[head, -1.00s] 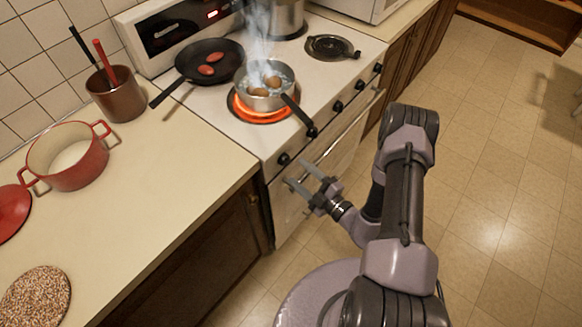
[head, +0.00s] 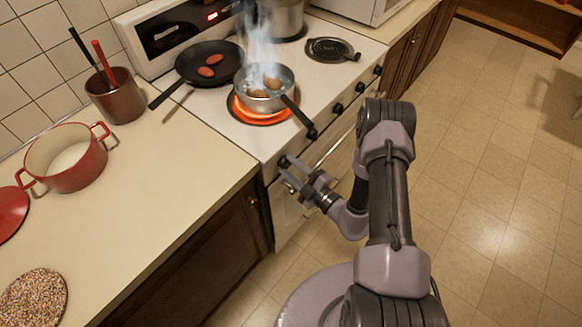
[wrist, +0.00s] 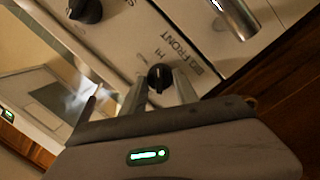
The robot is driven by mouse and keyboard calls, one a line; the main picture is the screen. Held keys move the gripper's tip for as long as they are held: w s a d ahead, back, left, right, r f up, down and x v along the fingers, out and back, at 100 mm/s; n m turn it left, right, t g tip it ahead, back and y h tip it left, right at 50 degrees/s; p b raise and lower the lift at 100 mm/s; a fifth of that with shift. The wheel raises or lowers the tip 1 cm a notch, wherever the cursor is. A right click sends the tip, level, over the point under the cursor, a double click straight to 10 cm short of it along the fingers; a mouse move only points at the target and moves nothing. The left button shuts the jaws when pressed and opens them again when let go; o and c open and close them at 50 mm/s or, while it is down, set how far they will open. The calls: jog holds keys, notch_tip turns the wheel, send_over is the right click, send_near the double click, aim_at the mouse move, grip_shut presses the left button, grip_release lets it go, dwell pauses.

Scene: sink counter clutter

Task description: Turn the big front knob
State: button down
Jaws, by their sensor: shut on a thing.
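The front knob (wrist: 160,76) is a black dial on the stove's white front panel, beside printed lettering that includes FRONT and HI. In the wrist view it sits between the two fingers of my gripper (wrist: 160,84). My gripper is shut on the knob, one finger on each side. In the head view my gripper (head: 291,173) reaches the near left end of the stove front, and the knob (head: 284,160) is partly hidden by the fingers.
A steaming saucepan (head: 265,102) stands on a glowing burner (head: 240,113); its handle (head: 300,118) overhangs the front edge near my gripper. A frying pan (head: 190,72) sits behind. Several more knobs and the oven handle (wrist: 238,20) lie along the front. Floor to the right is clear.

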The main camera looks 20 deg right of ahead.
jog(key=n+b, duration=0.1)
jog(key=n, duration=0.4)
jog(key=shift+f+y+b, duration=0.15)
jog(key=shift+y+b, duration=0.15)
jog(key=shift+b, duration=0.05)
jog(key=shift+d+n+t+y+b, duration=0.1)
jog(key=shift+n+t+y+b, duration=0.2)
jog(key=shift+n, duration=1)
jog(key=shift+n+y+b, duration=0.1)
jog(key=shift+n+b, duration=0.3)
jog(key=shift+n, duration=0.9)
jog(key=c, duration=0.9)
grip_release()
jog(key=p+v, duration=0.3)
jog(key=v, duration=1.4)
jog(key=shift+s+d+f, duration=0.1)
jog(key=shift+s+f, duration=0.05)
jog(key=shift+s, duration=0.05)
